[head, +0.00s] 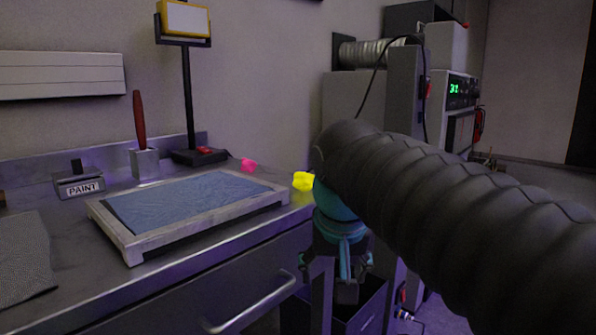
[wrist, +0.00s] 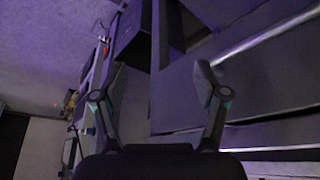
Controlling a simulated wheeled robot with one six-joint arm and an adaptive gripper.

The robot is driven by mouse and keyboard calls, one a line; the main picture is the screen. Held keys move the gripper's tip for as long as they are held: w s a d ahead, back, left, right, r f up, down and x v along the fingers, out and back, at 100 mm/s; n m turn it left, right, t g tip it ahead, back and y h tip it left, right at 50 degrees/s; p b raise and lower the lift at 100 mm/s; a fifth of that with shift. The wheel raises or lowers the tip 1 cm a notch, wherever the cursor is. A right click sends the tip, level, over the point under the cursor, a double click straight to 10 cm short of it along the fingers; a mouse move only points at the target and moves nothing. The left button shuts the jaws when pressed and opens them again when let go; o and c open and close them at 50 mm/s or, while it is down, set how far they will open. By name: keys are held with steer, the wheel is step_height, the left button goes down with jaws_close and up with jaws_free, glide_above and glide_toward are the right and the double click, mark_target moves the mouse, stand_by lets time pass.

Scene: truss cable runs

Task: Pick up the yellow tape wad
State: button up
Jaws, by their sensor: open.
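The yellow tape wad (head: 303,181) is a small bright crumpled lump in the head view. It lies at the right end of the metal bench top, and my arm partly covers its right side. My gripper (head: 349,285) hangs pointing down, to the right of the wad and lower than it, off the bench's end. In the wrist view my gripper (wrist: 160,88) shows its two fingers spread wide with nothing between them. The yellow wad cannot be made out in the wrist view.
A pink wad (head: 249,165) lies behind the framed blue mat (head: 268,203). A stand with a yellow-framed panel (head: 186,20), a red-handled tool (head: 139,118) and a PAINT block (head: 80,186) stand on the bench. A drawer handle (head: 250,303) juts from the front.

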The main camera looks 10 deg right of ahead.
steer(key=w+a+r+m+g+h+p, duration=0.1)
steer(key=w+r+m, duration=0.1)
steer(key=w+r, duration=0.4)
steer(key=w+r+m+p, duration=0.15)
steer(key=w+r, duration=0.25)
steer(key=r, duration=0.5)
steer(key=m+h+p, duration=0.2)
steer(key=m+p, duration=0.1)
steer(key=m, duration=0.2)
glide_toward(303, 173)
steer(key=shift+g, duration=0.4)
steer(key=shift+w+x, duration=0.15)
steer(key=shift+x, duration=1.55)
steer(key=shift+w+x, duration=0.2)
steer(key=shift+x, duration=1.55)
steer(key=shift+w+x, duration=0.15)
steer(key=shift+x, duration=1.55)
steer(key=shift+r, duration=0.15)
steer(key=c, duration=0.9)
